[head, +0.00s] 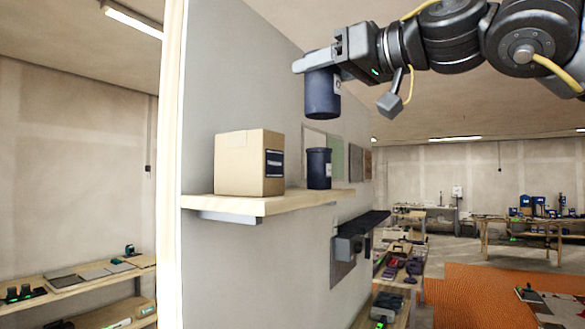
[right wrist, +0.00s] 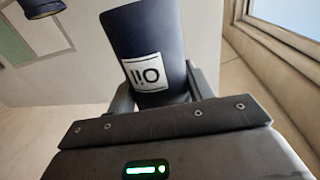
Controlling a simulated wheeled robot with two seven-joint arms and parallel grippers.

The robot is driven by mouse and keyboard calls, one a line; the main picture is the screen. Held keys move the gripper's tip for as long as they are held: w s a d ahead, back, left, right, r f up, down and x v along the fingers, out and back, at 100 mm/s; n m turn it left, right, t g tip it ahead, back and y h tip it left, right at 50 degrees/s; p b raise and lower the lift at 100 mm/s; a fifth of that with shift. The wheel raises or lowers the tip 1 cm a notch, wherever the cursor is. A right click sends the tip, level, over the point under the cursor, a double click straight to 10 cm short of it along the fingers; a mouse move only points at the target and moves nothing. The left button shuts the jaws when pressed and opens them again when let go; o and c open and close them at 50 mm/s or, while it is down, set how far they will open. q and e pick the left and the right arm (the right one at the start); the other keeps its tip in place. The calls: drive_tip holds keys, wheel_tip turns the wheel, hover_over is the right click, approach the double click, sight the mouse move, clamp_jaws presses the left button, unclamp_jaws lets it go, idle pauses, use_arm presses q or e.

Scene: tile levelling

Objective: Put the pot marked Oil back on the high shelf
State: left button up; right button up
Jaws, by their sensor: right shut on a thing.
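The pot marked Oil (head: 322,98) is dark blue and hangs in my right gripper (head: 318,62), above the high shelf (head: 250,204). In the right wrist view its white label reading Oil (right wrist: 147,73) faces the camera, and the pot (right wrist: 150,30) sits between the fingers. My right gripper is shut on it. The pot is clear of the shelf, above a second dark blue pot (head: 319,170) that stands upright on the board. My left gripper is not in view.
A cardboard box (head: 240,165) with a dark label stands on the shelf left of the second pot. A short bare stretch of board (head: 343,194) lies right of that pot. A dark bracket-like fixture (head: 352,243) is on the wall below. Workbenches stand farther back.

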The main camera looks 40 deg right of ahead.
drive_tip(key=w+d+f+p, duration=0.1)
drive_tip(key=w+f+p, duration=0.1)
drive_tip(key=w+f, duration=0.1)
drive_tip(key=w+d+f+p, duration=0.2)
drive_tip(key=w+f+p, duration=0.1)
drive_tip(key=w+f, duration=0.1)
drive_tip(key=w+d+f+p, duration=0.1)
drive_tip(key=w+f+p, duration=0.2)
drive_tip(key=w+f, duration=0.1)
drive_tip(key=shift+w+d+f, duration=0.25)
drive_tip(key=shift+d+f, duration=0.05)
drive_tip(key=shift+f, duration=0.2)
drive_tip(key=shift+d+f, duration=0.15)
drive_tip(key=shift+s, duration=0.1)
drive_tip(key=shift+a+f, duration=0.2)
drive_tip(key=shift+a, duration=0.1)
drive_tip(key=o, duration=1.1)
drive_tip(key=shift+d, duration=0.2)
